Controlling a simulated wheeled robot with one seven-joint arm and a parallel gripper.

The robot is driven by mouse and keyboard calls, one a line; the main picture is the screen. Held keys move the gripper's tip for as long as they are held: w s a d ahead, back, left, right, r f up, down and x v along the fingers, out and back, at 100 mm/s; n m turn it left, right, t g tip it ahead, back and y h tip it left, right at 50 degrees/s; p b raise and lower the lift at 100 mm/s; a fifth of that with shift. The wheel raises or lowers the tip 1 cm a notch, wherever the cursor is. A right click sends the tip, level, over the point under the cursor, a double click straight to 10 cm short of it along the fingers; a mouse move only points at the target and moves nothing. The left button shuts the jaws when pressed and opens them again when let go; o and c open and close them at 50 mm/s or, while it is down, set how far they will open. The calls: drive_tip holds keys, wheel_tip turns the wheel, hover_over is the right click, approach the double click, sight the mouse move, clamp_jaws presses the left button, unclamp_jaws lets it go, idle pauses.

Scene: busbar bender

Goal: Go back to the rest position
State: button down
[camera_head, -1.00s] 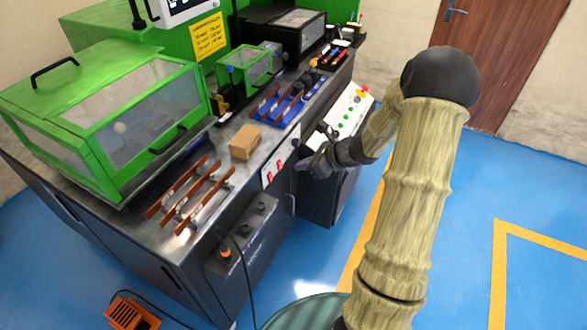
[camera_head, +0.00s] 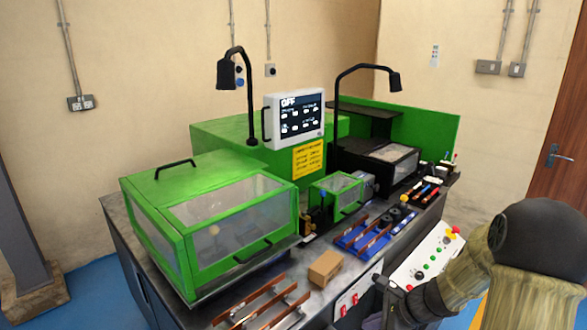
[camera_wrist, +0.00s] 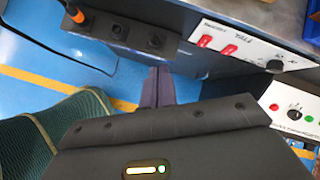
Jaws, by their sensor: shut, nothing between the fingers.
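My gripper (camera_wrist: 157,88) shows in the wrist view with its two dark fingers together and nothing between them. It is in front of the machine bench, over the blue floor, apart from the switch box (camera_wrist: 118,32). In the head view my arm comes in at the lower right, and its dark wrist end is at the bottom edge, beside the bench front. The fingertips are hard to make out there.
A screen (camera_head: 295,115) and lamps rise behind. Blue floor is open at left.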

drive_tip(key=s+a+r+n+g+h, duration=0.1)
drive_tip(key=s+a+r+n+h, duration=0.2)
drive_tip(key=s+n, duration=0.6)
drive_tip(key=s+a+r+n+h, duration=0.25)
drive_tip(key=s+n, duration=0.25)
drive_tip(key=n, duration=0.7)
wheel_tip(320, 180, up, 15)
drive_tip(key=p, duration=1.5)
drive_tip(key=shift+d+r+g+h+p, duration=0.15)
drive_tip(key=shift+d+g+h+p, duration=0.15)
drive_tip(key=shift+h+p, duration=0.15)
drive_tip(key=shift+s, duration=0.1)
